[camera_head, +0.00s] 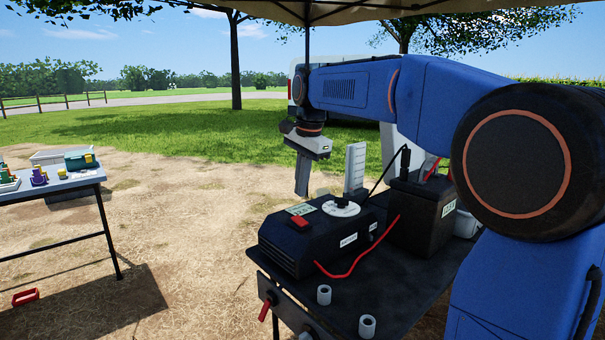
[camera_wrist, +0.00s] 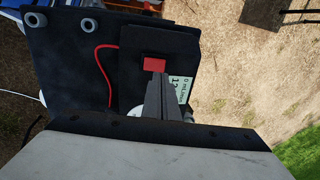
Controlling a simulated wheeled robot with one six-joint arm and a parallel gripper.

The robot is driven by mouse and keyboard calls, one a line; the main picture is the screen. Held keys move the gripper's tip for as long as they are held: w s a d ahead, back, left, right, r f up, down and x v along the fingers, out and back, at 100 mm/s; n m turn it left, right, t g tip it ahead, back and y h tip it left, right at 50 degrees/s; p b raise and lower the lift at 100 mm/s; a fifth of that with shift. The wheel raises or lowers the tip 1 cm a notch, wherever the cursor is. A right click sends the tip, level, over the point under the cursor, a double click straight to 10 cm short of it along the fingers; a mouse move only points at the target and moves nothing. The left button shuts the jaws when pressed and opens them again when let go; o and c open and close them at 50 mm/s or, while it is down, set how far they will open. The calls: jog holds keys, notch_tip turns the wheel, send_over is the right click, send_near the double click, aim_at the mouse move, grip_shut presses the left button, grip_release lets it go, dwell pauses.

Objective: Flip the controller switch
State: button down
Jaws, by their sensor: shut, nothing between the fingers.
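The controller (camera_head: 330,235) is a black box on the dark table at the centre right, with a white round dial (camera_head: 341,207) and a small label on top. Its red switch (camera_head: 300,222) sits on the top face near the front left corner; which way it is set I cannot tell. In the wrist view the switch (camera_wrist: 154,64) shows just beyond my fingertips, beside the label (camera_wrist: 180,88). My gripper (camera_head: 301,192) is shut and empty, pointing down above the controller's far side. In the wrist view my gripper (camera_wrist: 157,78) partly covers the dial.
A black battery box (camera_head: 420,212) with cables stands right of the controller. A red cable (camera_head: 350,272) loops in front.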

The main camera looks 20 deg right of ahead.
aim_at(296, 218)
jog(key=f, duration=0.2)
jog(key=w+f, duration=0.1)
jog(key=f, duration=0.4)
jog(key=shift+w+a+f, duration=0.15)
jog(key=shift+a, duration=0.15)
